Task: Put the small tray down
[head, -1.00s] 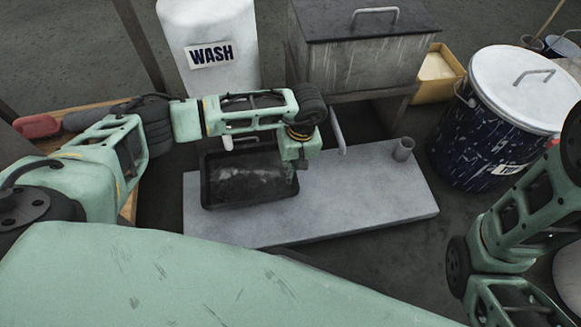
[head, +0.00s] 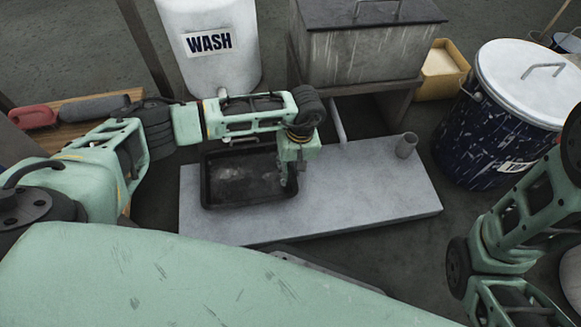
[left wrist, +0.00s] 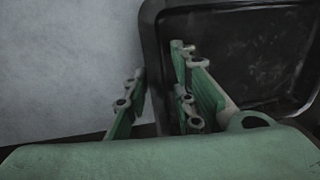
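The small tray (head: 208,190), dark, shallow and rectangular, lies level on the pale grey slab (head: 365,185), toward the slab's left half. It looks empty apart from worn, pale marks on its floor. My left gripper (head: 288,178) reaches down at the tray's right side. In the left wrist view, its green fingers (left wrist: 158,85) stand apart on either side of the tray's rim (left wrist: 149,50), one outside and one inside, with a gap between them. My forearm crosses above the tray's far edge. My right gripper is out of view.
A cup-like grey cylinder (head: 406,145) stands at the slab's right end. Behind are a white WASH drum (head: 215,70) and a lidded metal box (head: 362,55) on a stand. A dark blue drum (head: 490,135) is at right. The slab's middle is clear.

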